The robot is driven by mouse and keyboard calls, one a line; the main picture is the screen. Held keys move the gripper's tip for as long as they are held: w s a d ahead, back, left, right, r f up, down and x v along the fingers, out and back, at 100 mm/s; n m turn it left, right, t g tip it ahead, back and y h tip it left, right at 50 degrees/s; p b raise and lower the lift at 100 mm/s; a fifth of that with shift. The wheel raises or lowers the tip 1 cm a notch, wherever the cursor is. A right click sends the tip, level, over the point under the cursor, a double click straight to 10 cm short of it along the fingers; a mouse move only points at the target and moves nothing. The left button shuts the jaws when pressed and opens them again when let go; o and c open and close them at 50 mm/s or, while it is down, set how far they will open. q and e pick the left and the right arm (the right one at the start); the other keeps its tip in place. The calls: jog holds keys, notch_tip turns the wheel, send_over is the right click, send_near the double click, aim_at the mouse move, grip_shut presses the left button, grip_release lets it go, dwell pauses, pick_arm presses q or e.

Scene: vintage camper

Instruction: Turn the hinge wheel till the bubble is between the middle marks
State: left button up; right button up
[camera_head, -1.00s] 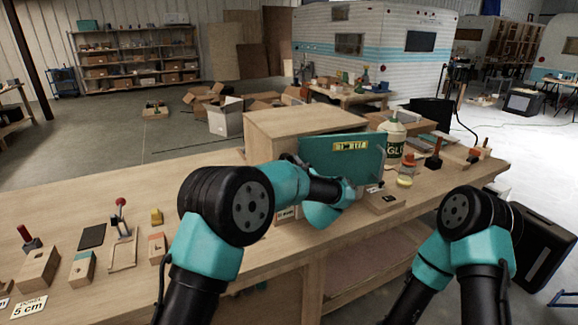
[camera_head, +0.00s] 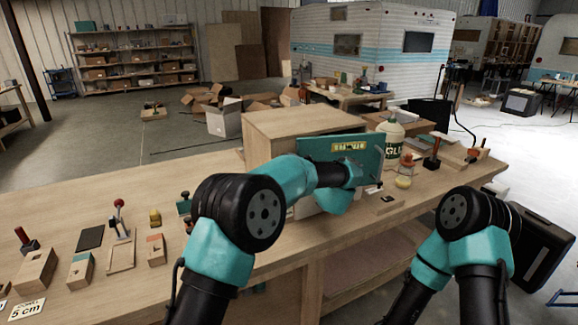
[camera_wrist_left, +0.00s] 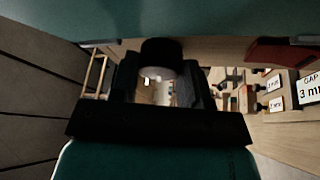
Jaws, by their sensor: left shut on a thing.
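A teal flap (camera_head: 318,150) stands at the front of a wooden cabinet on the bench. A yellow level vial (camera_head: 349,147) with dark marks is on its face; the bubble is too small to place against the marks. My left gripper (camera_wrist_left: 158,88) is shut on a dark round piece (camera_wrist_left: 162,52), seemingly the hinge wheel, just under the teal surface in the left wrist view. In the head view my left arm hides the grip and the lower part of the flap. My right arm shows at the right, but its gripper does not.
The wooden cabinet (camera_head: 300,125) stands behind the flap. Wooden blocks and a red-knobbed fixture (camera_head: 121,235) occupy the bench's left side.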

pick_arm(q)
jog(key=shift+r, duration=0.1)
dwell(0.4)
jog(key=o, duration=0.6)
jog(key=shift+o, duration=0.2)
jog(key=v, duration=1.7)
jog(key=shift+s+d, duration=0.15)
jog(key=shift+s, duration=0.05)
